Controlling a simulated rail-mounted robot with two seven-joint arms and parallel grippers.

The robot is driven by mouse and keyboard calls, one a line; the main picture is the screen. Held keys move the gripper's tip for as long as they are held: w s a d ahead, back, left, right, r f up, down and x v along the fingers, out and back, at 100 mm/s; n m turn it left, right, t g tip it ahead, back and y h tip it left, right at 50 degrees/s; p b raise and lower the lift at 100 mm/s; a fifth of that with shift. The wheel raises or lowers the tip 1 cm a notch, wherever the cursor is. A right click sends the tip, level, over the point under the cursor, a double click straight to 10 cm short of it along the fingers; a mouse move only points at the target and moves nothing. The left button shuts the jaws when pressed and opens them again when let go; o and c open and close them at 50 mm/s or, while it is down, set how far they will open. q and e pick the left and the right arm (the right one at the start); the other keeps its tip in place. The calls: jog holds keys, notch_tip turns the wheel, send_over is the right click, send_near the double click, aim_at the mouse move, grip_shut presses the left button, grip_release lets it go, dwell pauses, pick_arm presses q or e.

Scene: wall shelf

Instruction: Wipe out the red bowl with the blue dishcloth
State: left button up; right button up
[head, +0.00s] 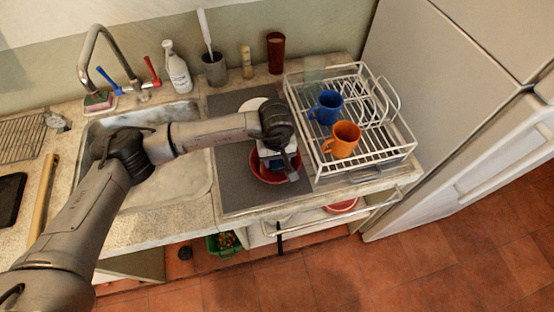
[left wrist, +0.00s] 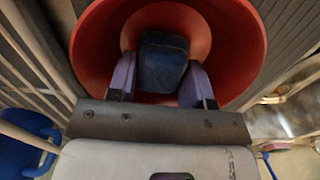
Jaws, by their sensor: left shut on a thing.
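The red bowl (head: 262,176) sits on the grey mat, left of the dish rack, mostly hidden under my left arm in the head view. It fills the upper part of the left wrist view (left wrist: 90,50), its inside facing the camera. My left gripper (head: 279,172) points down into the bowl. In the left wrist view its two fingers are shut on the folded dark blue dishcloth (left wrist: 163,65), which is inside the bowl. Whether the cloth touches the bowl's bottom is hard to tell. My right gripper is not in view.
A white wire dish rack (head: 375,155) stands right of the bowl, holding a blue mug (head: 326,107) and an orange mug (head: 342,139). A white plate (head: 252,104) lies partly hidden behind my arm. The sink (head: 165,205) is at the left. A dark red cup (head: 275,53) stands at the back.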

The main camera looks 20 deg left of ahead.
pick_arm(q)
jog(key=shift+a+f, duration=0.1)
jog(key=shift+a, duration=0.2)
jog(key=shift+r, duration=0.75)
notch_tip(320, 180, up, 3)
jog(key=shift+s+d+r+p, duration=0.1)
jog(key=shift+s+p, duration=0.05)
jog(key=shift+p, duration=0.8)
jog(key=shift+s+d+r+p, duration=0.1)
jog(key=shift+r+p, duration=0.4)
jog(key=shift+r, duration=0.65)
jog(key=shift+s+r+p, duration=0.1)
jog(key=shift+r+p, duration=0.35)
jog(key=shift+r, duration=0.7)
